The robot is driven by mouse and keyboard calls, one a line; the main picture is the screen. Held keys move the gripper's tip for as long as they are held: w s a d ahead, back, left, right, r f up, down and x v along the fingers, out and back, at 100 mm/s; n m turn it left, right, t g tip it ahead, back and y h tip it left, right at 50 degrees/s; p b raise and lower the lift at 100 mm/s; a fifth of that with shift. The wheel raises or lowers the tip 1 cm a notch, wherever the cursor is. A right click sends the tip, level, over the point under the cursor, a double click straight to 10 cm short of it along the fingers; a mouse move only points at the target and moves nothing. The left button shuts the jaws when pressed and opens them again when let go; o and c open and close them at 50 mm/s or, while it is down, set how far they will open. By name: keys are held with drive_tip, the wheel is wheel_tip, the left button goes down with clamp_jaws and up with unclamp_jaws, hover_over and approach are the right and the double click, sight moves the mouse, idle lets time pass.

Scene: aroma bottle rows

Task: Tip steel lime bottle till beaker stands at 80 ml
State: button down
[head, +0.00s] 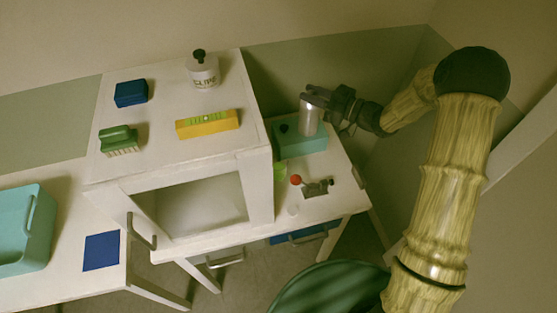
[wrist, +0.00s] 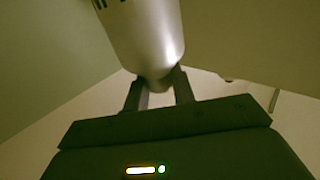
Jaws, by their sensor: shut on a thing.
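My gripper (head: 317,97) is shut on a steel bottle (head: 310,117), over the teal box (head: 309,146) on the low white table. The bottle looks close to upright; I cannot tell whether it touches the box. In the wrist view the bottle (wrist: 146,38) shows grey metal between my two fingers, with only the edge of some dark lettering, so its label cannot be read. A small pale, see-through thing (head: 293,210) stands near the table's front edge. I cannot tell whether it is the beaker, and no liquid level can be read.
A grey piece with a red ball (head: 296,180) lies in front of the box. The taller white cabinet (head: 165,171) to the left bears a white bottle with a dark cap (head: 203,72), a yellow level (head: 208,123), a blue block (head: 131,93) and a green brush (head: 119,140).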

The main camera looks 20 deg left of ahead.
drive_tip(key=shift+w+d+r+p, duration=0.35)
drive_tip(key=shift+w+r+p, duration=0.1)
drive_tip(key=shift+w+r, duration=0.3)
drive_tip(key=shift+d, duration=0.1)
